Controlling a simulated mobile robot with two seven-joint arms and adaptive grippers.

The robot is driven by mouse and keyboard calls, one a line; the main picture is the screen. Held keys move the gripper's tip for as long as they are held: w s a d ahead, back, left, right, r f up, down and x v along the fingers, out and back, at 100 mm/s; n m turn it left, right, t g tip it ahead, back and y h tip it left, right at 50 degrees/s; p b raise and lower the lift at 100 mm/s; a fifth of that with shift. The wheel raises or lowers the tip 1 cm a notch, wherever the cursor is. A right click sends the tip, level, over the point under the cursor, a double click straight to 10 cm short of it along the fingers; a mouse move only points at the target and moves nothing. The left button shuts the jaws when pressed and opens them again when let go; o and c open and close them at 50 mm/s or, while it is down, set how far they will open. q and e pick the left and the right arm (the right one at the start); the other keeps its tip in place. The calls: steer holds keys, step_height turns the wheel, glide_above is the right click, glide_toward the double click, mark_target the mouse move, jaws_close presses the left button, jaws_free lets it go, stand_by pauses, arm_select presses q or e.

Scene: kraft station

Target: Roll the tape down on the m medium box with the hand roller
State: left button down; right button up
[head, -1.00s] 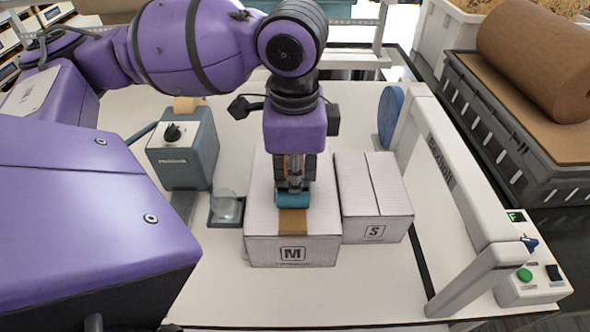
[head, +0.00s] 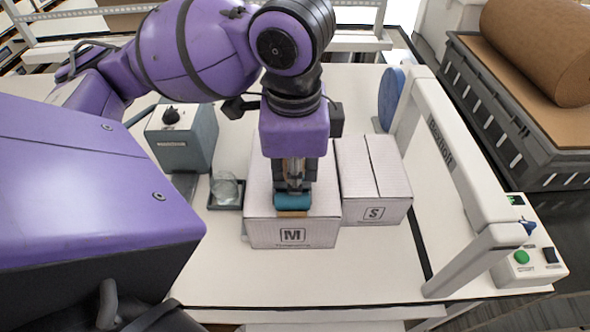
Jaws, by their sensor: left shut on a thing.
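The medium box (head: 262,231), marked M, stands closed on the white table. A strip of brown tape (head: 292,213) shows on its top near the front edge; the rest of the strip is hidden by my gripper. My left gripper (head: 294,184) points down over the box top, shut on the hand roller (head: 293,201). The roller's teal cylinder lies across the tape close to the front edge and appears to touch it. My right gripper is not in view.
A small box marked S (head: 375,190) stands against the right side of the medium box. A grey tape dispenser (head: 183,140) and a glass jar (head: 225,188) on a dark tray are at left. A white frame machine (head: 445,170) stands at right. The table front (head: 300,280) is clear.

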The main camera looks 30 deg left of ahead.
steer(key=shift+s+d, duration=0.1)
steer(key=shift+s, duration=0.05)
arm_select(q)
steer(key=shift+r, duration=3)
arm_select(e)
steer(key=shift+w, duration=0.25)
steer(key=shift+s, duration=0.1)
